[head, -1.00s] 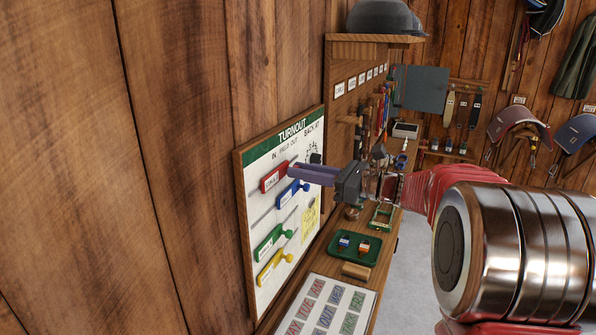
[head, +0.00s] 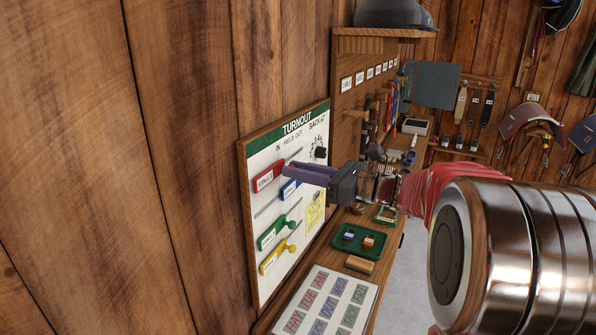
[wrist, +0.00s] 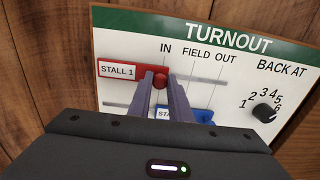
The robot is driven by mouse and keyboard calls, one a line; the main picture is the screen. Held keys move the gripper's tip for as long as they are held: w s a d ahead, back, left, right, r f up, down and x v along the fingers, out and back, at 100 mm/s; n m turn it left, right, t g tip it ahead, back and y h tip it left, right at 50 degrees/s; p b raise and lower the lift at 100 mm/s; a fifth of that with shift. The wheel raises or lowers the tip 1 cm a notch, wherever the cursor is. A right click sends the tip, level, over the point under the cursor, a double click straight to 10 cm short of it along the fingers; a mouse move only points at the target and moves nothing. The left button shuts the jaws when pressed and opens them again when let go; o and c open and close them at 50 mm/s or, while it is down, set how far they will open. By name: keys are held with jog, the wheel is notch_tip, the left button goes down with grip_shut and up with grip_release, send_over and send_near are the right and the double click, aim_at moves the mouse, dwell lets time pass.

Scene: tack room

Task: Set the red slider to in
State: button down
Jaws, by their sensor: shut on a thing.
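The red slider (head: 268,178), labelled STALL 1, is on the top track of the white TURNOUT board (head: 252,160). In the wrist view, the red slider (wrist: 118,70) lies toward the left end of its track, with its round knob just under the word IN. My gripper (wrist: 161,79) is shut on that knob, one finger on each side. In the head view, my gripper (head: 287,171) reaches the board from the right, and its fingers hide part of the knob.
The blue slider (head: 289,189) is just below my fingers and partly hidden. The green slider (head: 272,235) and yellow slider (head: 275,258) are lower down. A dial (wrist: 264,112) is at the board's right. A green tray (head: 372,254) sits on the bench below.

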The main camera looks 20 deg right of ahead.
jog(key=c, duration=1.6)
grip_release()
jog(key=shift+s+a, duration=0.1)
jog(key=shift+s, duration=0.05)
jog(key=shift+c, duration=0.2)
jog(key=v, duration=1.3)
jog(key=shift+s+d, duration=0.25)
jog(key=shift+d, duration=0.1)
